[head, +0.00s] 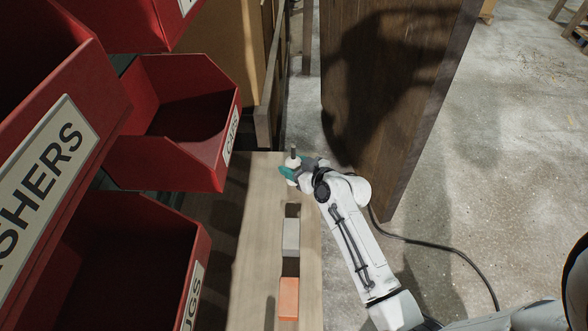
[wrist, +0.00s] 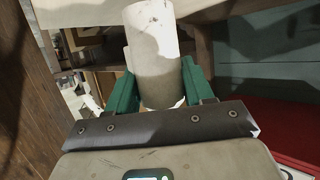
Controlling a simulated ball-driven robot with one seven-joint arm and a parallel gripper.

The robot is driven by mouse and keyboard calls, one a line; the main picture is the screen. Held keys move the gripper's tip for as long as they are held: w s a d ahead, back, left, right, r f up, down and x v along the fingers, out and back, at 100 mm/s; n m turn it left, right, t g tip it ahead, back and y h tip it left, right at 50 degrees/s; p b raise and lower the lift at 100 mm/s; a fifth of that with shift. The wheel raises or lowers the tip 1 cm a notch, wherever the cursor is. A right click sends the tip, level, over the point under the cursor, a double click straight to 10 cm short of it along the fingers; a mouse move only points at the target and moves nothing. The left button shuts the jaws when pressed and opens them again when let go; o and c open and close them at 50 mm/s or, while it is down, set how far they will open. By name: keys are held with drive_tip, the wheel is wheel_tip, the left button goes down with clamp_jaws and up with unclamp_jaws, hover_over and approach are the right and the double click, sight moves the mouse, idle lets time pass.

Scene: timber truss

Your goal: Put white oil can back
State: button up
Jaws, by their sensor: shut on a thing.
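The white oil can (wrist: 153,45) is a pale cylinder between the two green fingers of my gripper (wrist: 160,92) in the wrist view. My gripper is shut on it. In the head view my gripper (head: 292,173) is over the far part of a narrow wooden shelf (head: 258,215). The can (head: 293,163) shows there only as a small white part with a dark spout pointing up, and my gripper hides much of it. I cannot tell whether the can touches the shelf.
A grey block (head: 291,236) and an orange block (head: 288,298) stand on the shelf nearer to me. Red labelled bins (head: 185,160) line the left side. A dark wooden panel (head: 395,90) stands behind on the right. A black cable (head: 440,245) lies on the floor.

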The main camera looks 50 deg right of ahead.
drive_tip(key=shift+f, duration=0.75)
drive_tip(key=shift+f, duration=0.2)
drive_tip(key=o, duration=1.3)
drive_tip(key=shift+r, duration=0.1)
drive_tip(key=shift+r, duration=0.2)
drive_tip(key=b+v, duration=0.2)
drive_tip(key=v, duration=1)
drive_tip(key=shift+f, duration=0.1)
